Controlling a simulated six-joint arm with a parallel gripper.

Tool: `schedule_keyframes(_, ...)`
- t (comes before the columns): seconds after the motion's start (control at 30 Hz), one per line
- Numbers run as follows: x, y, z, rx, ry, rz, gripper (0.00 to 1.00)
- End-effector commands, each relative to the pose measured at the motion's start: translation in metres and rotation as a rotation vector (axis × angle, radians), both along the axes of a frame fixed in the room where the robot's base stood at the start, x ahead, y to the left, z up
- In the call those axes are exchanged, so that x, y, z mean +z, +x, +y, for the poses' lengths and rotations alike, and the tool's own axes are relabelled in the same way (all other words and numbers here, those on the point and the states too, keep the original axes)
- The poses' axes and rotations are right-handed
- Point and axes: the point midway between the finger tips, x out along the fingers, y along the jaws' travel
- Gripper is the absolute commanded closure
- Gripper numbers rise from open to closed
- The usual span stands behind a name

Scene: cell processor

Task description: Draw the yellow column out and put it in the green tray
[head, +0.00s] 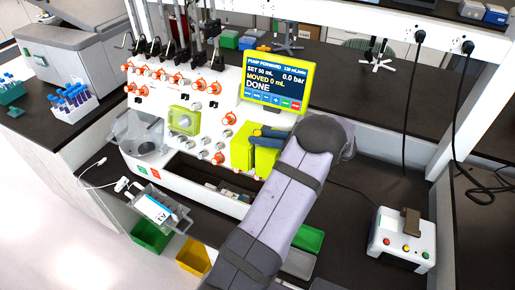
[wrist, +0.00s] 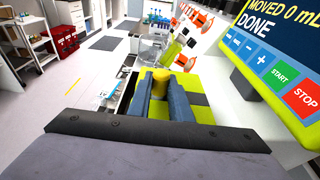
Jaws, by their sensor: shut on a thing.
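The yellow column (wrist: 161,80) shows in the wrist view as a short round yellow end between the two blue fingers. My gripper (wrist: 162,96) is shut on it. In the head view my gripper (head: 265,136) reaches to the yellow-green block (head: 241,152) on the machine's front, and my arm hides most of the grip. How far the column sits in the block cannot be told. A green tray (head: 309,238) lies on the dark bench, right of my forearm in the head view and partly hidden by it.
A grey tray (head: 298,263) lies beside the green tray. A green bin (head: 151,236) and a yellow bin (head: 194,258) stand at lower left. The screen (head: 278,85) reads DONE and 0.0 bar, close above my gripper. A button box (head: 402,238) stands at right.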

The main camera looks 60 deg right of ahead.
Motion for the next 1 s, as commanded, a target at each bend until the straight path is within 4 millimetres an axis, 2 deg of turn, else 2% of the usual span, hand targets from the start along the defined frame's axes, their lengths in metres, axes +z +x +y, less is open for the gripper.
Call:
schedule_keyframes(0.8,0.014,0.0,0.0,0.0,-0.001,-0.001,1.0)
schedule_keyframes(1.0,0.025,0.0,0.0,0.0,-0.001,-0.001,1.0)
